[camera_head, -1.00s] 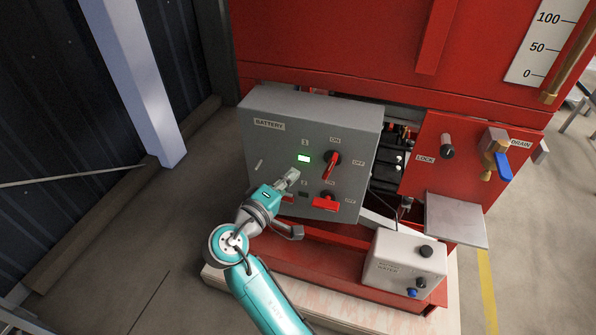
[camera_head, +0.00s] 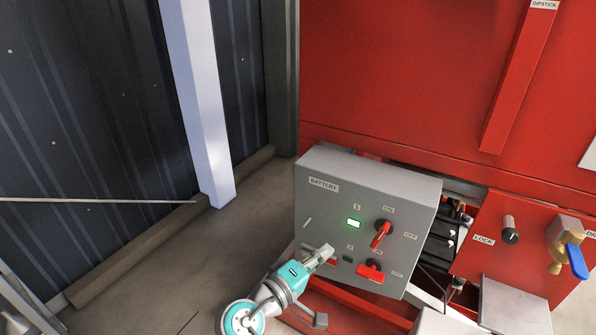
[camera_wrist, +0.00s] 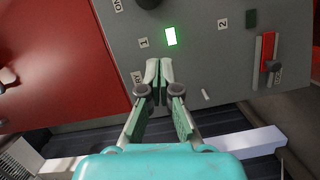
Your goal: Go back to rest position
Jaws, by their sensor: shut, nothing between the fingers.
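My gripper (camera_head: 325,252) is at the lower left part of the grey battery box (camera_head: 318,207), in front of its face. In the wrist view my gripper (camera_wrist: 160,72) has its fingertips together and holds nothing. The fingertips lie just below the lit green indicator (camera_wrist: 171,37) in that view. I cannot tell whether they touch the panel. In the head view the box has two red switches: an upper one (camera_head: 381,235), turned at a slant, and a lower one (camera_head: 370,272), lying nearly level.
A red panel (camera_head: 490,255) with a lock knob (camera_head: 510,233) and a blue-handled drain valve (camera_head: 576,262) is to the right. A pale post (camera_head: 203,100) and dark corrugated wall (camera_head: 90,110) stand on the left. Open floor (camera_head: 235,210) lies between post and box.

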